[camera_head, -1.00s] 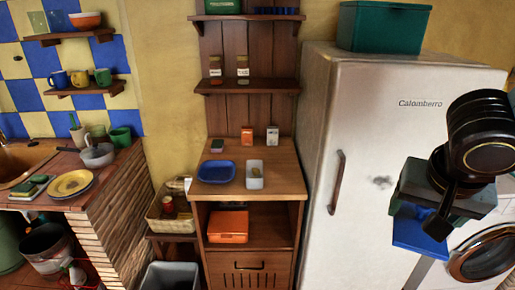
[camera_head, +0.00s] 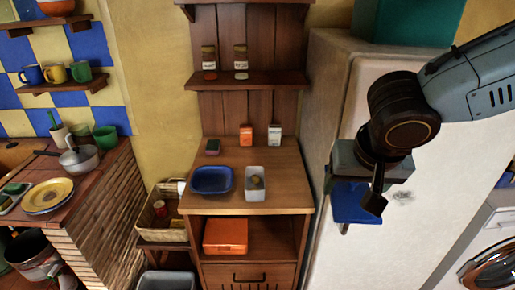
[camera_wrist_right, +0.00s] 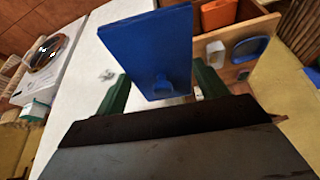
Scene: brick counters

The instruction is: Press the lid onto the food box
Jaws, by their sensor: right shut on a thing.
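A flat blue lid (camera_head: 355,203) is held by my right gripper (camera_head: 352,182), in front of the white fridge door and to the right of the wooden cabinet. In the right wrist view the lid (camera_wrist_right: 160,50) stands tilted between the two green fingers, which are shut on it near a small round tab. On the cabinet top, apart from the lid, sit an open blue dish (camera_head: 211,180) and a small white open box (camera_head: 254,183) with something brownish inside. I cannot tell for sure which is the food box. My left gripper is out of view.
Small cartons (camera_head: 274,134) stand at the back of the cabinet top (camera_head: 275,205). Two jars stand on the shelf (camera_head: 250,79) above. An orange box (camera_head: 226,236) sits below. The fridge (camera_head: 330,80) rises close on the right.

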